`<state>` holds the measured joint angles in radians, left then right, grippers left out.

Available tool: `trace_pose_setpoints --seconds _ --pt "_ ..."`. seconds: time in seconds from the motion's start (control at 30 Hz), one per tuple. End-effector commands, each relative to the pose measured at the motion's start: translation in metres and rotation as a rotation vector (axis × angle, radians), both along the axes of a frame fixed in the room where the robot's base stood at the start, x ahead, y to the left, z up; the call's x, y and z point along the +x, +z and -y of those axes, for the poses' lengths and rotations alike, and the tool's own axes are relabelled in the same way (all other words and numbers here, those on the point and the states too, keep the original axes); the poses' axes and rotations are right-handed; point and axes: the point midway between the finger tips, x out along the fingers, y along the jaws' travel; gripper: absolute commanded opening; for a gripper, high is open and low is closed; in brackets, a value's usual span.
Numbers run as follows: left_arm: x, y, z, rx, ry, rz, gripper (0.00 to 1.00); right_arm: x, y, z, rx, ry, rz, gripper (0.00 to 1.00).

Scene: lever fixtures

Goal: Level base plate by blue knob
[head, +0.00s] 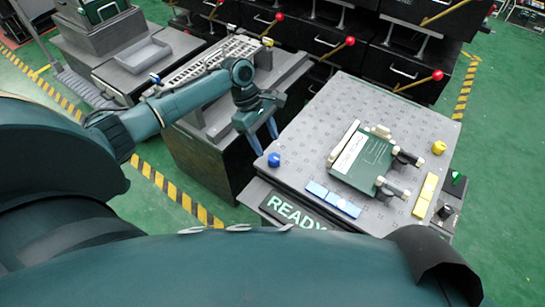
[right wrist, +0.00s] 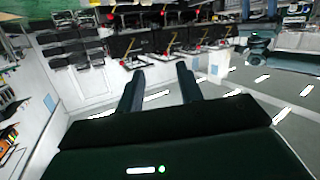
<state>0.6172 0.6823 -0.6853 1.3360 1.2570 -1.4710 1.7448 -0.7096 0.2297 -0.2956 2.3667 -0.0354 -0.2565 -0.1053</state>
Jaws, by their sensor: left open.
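The grey base plate (head: 335,110) with a grid of small holes lies on a workbench right of centre in the head view. The blue knob (head: 274,159) stands at its left corner. My left gripper (head: 267,143) is open, its two blue fingers pointing down just above and left of the blue knob, apart from it and holding nothing. A yellow knob (head: 439,147) stands at the plate's right side. My right gripper (right wrist: 162,88) shows only in the right wrist view, with its fingers apart and nothing between them.
A green device (head: 363,163) with clamps sits on the plate, near blue strips (head: 333,199) and yellow strips (head: 426,196). A READY sign (head: 293,212) is on the bench front. Black cabinets with red-knobbed levers (head: 350,41) stand behind. A grey bench (head: 215,120) is at left.

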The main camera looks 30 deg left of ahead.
Motion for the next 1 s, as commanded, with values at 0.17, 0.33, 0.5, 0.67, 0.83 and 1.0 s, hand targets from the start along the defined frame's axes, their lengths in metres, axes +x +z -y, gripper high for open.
trace_pose_setpoints --seconds 0.17,0.33,0.5,0.67,0.83,1.0 --pt "-0.002 -0.034 0.013 -0.001 -0.001 0.001 0.52 0.002 -0.003 -0.003 0.007 0.014 0.09 0.36" --pt "-0.002 -0.049 0.02 -0.001 -0.001 0.001 0.52 0.003 0.0 -0.006 0.01 0.024 0.145 0.36" --pt "-0.003 -0.053 0.022 0.0 0.0 0.002 0.52 0.003 0.002 -0.006 0.012 0.027 0.164 0.36" --pt "-0.003 -0.053 0.022 0.0 0.0 0.002 0.52 0.003 0.002 -0.007 0.012 0.027 0.165 0.36" --pt "-0.003 -0.053 0.022 0.0 0.0 0.002 0.42 0.003 0.002 -0.007 0.012 0.027 0.164 0.36" --pt "-0.003 -0.053 0.022 0.0 0.0 0.002 0.28 0.003 0.002 -0.007 0.012 0.027 0.164 0.36"
